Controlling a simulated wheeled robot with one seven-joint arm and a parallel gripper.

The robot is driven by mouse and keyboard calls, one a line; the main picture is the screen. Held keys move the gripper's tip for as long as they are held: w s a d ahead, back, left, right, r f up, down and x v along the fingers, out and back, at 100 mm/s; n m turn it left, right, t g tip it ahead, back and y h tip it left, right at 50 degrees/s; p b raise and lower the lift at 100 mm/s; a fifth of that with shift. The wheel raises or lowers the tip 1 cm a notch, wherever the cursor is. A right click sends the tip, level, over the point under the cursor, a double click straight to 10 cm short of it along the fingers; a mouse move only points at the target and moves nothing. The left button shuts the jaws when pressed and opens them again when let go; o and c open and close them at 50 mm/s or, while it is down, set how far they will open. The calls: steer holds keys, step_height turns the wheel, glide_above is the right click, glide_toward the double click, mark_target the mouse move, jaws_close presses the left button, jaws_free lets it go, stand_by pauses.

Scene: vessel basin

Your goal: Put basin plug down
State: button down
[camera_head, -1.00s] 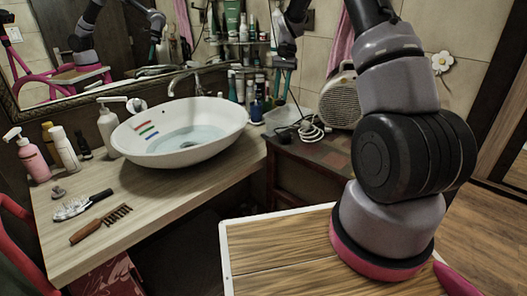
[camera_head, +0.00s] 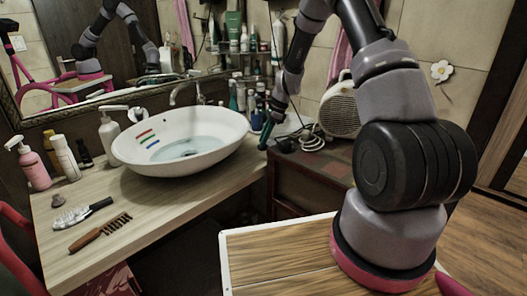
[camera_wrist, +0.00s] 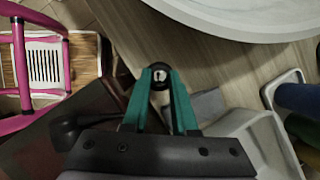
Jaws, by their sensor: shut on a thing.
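The basin plug (camera_wrist: 157,92) shows in the wrist view as a small dark round piece with a pale shiny centre. My gripper (camera_wrist: 158,78) has its teal fingers closed on it at the tips. In the head view my gripper (camera_head: 266,139) points down at the right end of the wooden counter (camera_head: 188,207), just right of the basin; the plug is too small to make out there. Whether the plug touches the counter I cannot tell. The white basin (camera_head: 225,150) holds water and also fills the top right of the wrist view (camera_wrist: 255,22).
Bottles (camera_head: 241,97) stand behind my gripper. A beige heater (camera_head: 340,108) and coiled cables (camera_head: 308,138) sit on the dark cabinet at right. Brushes (camera_head: 100,233), a small grey item (camera_head: 57,201) and more bottles are at the counter's left. The front counter middle is clear.

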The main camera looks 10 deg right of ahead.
mark_target(264, 149)
steer(key=shift+f, duration=2.25)
steer(key=shift+f, duration=0.15)
steer(key=c, duration=0.7)
jaws_free()
